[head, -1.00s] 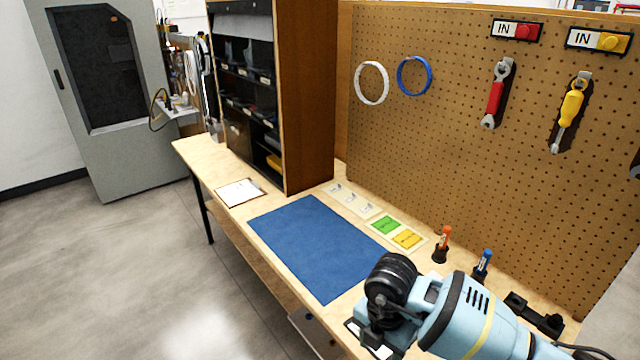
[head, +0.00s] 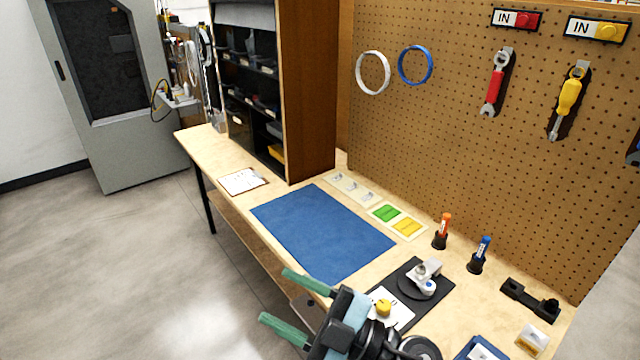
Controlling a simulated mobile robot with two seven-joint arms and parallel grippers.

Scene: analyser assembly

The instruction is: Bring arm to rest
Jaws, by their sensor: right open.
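My right gripper (head: 275,295) shows at the bottom middle of the head view. Its two green fingers are spread apart with nothing between them. They point left, over the front edge of the workbench, just in front of the blue mat (head: 322,236). My left gripper is out of view. A black plate with a grey and white metal part (head: 424,278) on it stands to the right of my right gripper. A small yellow piece (head: 383,308) is close behind my wrist on a white sheet.
A wooden shelf unit (head: 310,95) stands at the bench's far end. A pegboard (head: 440,130) with tools runs along the back. Orange (head: 444,226) and blue (head: 484,250) markers stand upright in holders. The floor (head: 120,270) to the left is clear.

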